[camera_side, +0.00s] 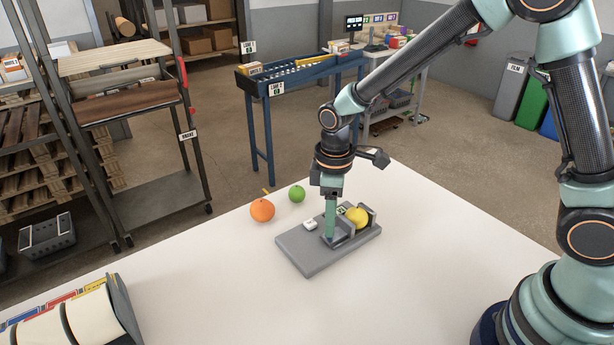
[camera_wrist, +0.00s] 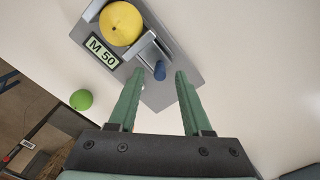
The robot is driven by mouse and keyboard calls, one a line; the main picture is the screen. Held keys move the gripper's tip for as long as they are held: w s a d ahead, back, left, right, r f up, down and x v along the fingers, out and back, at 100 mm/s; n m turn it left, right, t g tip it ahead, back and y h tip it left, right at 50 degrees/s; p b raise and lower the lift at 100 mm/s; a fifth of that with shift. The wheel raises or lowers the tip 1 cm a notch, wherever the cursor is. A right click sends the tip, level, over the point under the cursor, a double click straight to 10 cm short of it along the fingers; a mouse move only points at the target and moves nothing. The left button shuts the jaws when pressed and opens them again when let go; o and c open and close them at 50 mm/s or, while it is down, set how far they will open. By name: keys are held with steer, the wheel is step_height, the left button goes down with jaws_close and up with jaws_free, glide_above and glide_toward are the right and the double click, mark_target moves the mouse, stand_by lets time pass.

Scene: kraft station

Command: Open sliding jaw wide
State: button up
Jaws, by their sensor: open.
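A grey vise-like fixture (camera_side: 308,257) lies on the white table, with its base also in the wrist view (camera_wrist: 197,50). A round yellow object (camera_wrist: 121,23) sits in it, beside a label reading M 50 (camera_wrist: 101,51). A grey jaw plate (camera_wrist: 148,52) stands close beside the yellow object; I cannot tell whether they touch. A blue knob (camera_wrist: 160,71) sticks out on the jaw's near side. My gripper (camera_wrist: 159,76) is open, with its green fingers on either side of the knob, apart from it in this view. In the side view my gripper (camera_side: 330,232) points down over the fixture and hides part of the jaw.
An orange fruit (camera_side: 262,210) and a green fruit (camera_side: 297,194) lie on the table behind the fixture. A bin with cream panels (camera_side: 92,318) stands at the front left. The table (camera_side: 420,230) right of the fixture is clear.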

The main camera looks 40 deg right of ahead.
steer(key=shift+f, duration=1.1)
jaws_close()
steer(key=shift+r, duration=0.1)
stand_by(0.6)
